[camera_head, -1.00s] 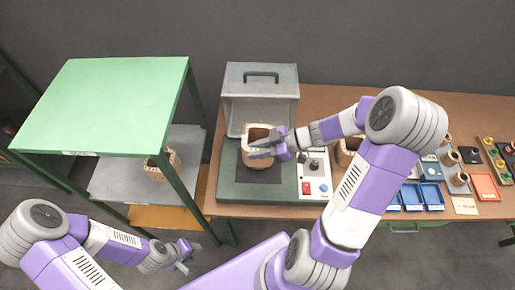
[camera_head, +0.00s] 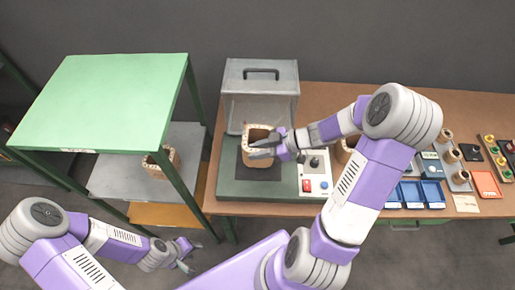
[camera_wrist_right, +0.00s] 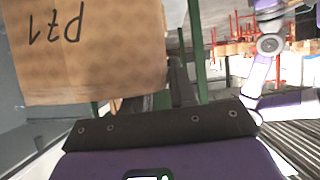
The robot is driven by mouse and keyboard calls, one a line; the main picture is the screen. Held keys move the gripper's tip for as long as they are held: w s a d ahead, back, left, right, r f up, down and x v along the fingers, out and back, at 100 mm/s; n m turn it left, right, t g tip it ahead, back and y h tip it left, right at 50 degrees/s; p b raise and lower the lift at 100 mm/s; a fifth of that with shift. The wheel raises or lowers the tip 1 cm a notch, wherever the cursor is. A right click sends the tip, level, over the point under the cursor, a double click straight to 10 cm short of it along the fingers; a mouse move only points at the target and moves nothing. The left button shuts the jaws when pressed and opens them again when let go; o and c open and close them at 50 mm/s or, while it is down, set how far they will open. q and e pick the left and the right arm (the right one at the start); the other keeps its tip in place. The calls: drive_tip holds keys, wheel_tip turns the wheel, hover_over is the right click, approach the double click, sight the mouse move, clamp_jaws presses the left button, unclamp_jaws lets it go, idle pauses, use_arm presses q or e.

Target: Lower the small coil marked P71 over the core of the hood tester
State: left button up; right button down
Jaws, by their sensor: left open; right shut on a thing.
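The small coil (camera_head: 258,131), a square tan sleeve, is in the head view above the dark pad of the hood tester (camera_head: 233,188). Its open top faces up, and I cannot tell how high it is. My right gripper (camera_head: 265,148) comes from the right and is shut on the coil's wall. In the right wrist view the coil's face (camera_wrist_right: 85,60) shows P71 upside down. The tester's core is hidden by the coil and gripper. My left gripper (camera_head: 185,256) is open and empty at the lower left, away from the tester.
The tester's raised grey hood (camera_head: 262,108) stands behind the coil, and its control panel (camera_head: 314,174) is to the right. Another coil (camera_head: 343,150) is partly hidden behind my right arm. One more (camera_head: 161,162) is on the shelf under the green top (camera_head: 110,100). Blue trays (camera_head: 432,194) lie right.

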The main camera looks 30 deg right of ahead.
drive_tip(key=shift+f, duration=0.65)
idle(0.5)
drive_tip(key=shift+f, duration=0.15)
idle(0.4)
drive_tip(key=shift+f+b, duration=0.5)
drive_tip(key=shift+f, duration=1.1)
drive_tip(key=shift+w+p, duration=0.1)
drive_tip(key=shift+p, duration=0.3)
drive_tip(key=shift+f, duration=0.25)
